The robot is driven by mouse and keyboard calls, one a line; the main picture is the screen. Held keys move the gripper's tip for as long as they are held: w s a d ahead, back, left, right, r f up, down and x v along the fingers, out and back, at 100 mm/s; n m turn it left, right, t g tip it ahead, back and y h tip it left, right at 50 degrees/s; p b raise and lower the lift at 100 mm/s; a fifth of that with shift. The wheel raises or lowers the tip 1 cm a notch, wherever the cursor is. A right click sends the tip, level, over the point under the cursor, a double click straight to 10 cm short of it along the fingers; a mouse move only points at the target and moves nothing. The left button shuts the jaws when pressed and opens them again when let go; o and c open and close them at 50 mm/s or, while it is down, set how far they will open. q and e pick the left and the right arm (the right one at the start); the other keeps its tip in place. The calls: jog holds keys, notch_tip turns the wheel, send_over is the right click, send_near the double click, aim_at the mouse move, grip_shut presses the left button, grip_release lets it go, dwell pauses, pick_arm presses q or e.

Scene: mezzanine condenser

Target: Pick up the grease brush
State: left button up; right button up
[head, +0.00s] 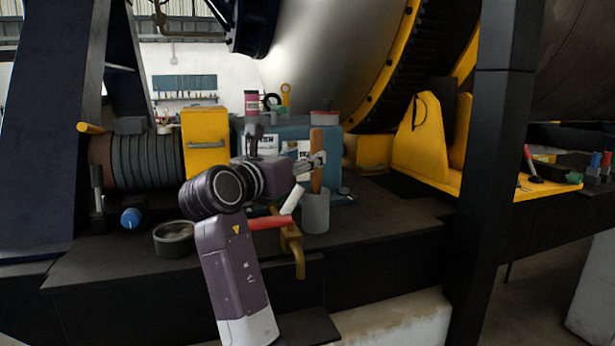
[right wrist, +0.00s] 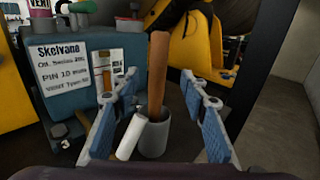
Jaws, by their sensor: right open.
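The grease brush appears to be the brown wooden handle (head: 317,143) standing nearly upright in a grey cup (head: 316,214) on the dark platform. Its lower end is hidden in the cup. My right gripper (head: 313,164) is at the handle's height, pointing right. In the right wrist view, the brush handle (right wrist: 157,80) stands between the two open fingers (right wrist: 159,92), with a gap on each side. The cup (right wrist: 154,137) shows below and between the fingers. I cannot tell exactly how deep the handle is between them. My left gripper is not in view.
A white cylinder (right wrist: 130,137) leans close to the cup's left side. A red-handled item (head: 270,223) and a yellow bracket (head: 293,245) are near the platform edge. A teal box (right wrist: 70,75) stands behind left. A round tin (head: 174,240) sits further left.

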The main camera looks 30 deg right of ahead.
aim_at(313, 146)
jog(key=shift+w+a+r, duration=0.1)
jog(key=shift+a+r, duration=0.25)
jog(key=shift+r, duration=0.2)
jog(key=shift+d+r, duration=0.2)
jog(key=shift+r, duration=0.05)
jog(key=p+x, duration=0.1)
jog(key=x, duration=0.1)
jog(key=shift+d+r+p, duration=0.1)
jog(key=shift+d+p, duration=0.25)
jog(key=shift+d, duration=0.05)
jog(key=p+x, duration=0.1)
jog(key=x, duration=0.2)
jog(key=shift+w+d, duration=0.15)
jog(key=shift+w, duration=0.25)
jog(key=shift+w+d+f, duration=0.1)
jog(key=shift+d+f, duration=0.1)
jog(key=shift+d, duration=0.05)
jog(key=c, duration=0.8)
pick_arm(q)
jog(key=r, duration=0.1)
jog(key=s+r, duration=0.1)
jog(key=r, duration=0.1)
pick_arm(e)
grip_shut()
